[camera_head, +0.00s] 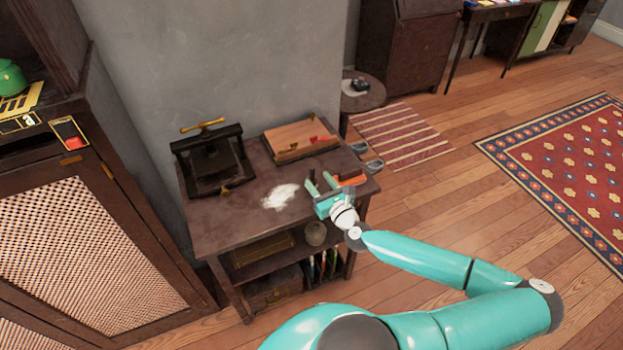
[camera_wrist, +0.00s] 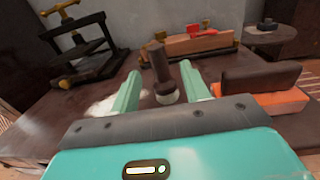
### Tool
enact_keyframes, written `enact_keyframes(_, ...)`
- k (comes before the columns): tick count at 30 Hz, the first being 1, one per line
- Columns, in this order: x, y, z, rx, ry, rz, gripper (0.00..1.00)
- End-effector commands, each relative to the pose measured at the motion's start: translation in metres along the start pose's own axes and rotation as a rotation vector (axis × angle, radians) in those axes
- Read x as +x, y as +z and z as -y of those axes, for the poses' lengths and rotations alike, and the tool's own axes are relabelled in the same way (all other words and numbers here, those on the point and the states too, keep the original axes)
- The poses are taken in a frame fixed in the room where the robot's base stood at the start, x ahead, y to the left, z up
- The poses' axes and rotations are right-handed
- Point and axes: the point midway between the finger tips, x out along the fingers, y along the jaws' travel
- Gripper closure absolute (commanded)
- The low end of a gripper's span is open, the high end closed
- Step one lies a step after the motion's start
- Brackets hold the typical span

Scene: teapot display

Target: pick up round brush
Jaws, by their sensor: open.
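The round brush stands upright on the dark table, with a brown handle (camera_wrist: 156,62) and a pale bristle end below, seen in the wrist view between the two fingers. My gripper (camera_wrist: 155,85) is open, one teal finger on each side of the brush in the picture. I cannot tell whether the brush is fully between the fingertips or just beyond them. In the head view my gripper (camera_head: 321,184) is over the right part of the table, and the brush there is too small and partly covered to make out clearly.
The dark table (camera_head: 225,228) also holds a black press (camera_head: 210,160) at the left, a wooden board with red items (camera_head: 300,138) at the back, and white powder (camera_head: 281,195). An orange block with a brown top (camera_wrist: 268,98) lies close to the right finger.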

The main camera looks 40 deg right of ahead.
Motion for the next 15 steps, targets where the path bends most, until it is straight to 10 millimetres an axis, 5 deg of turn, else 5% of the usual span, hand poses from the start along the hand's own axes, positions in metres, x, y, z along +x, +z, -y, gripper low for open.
enact_keyframes(15,0.053,-0.003,-0.002,0.000,0.001,-0.001,0.54)
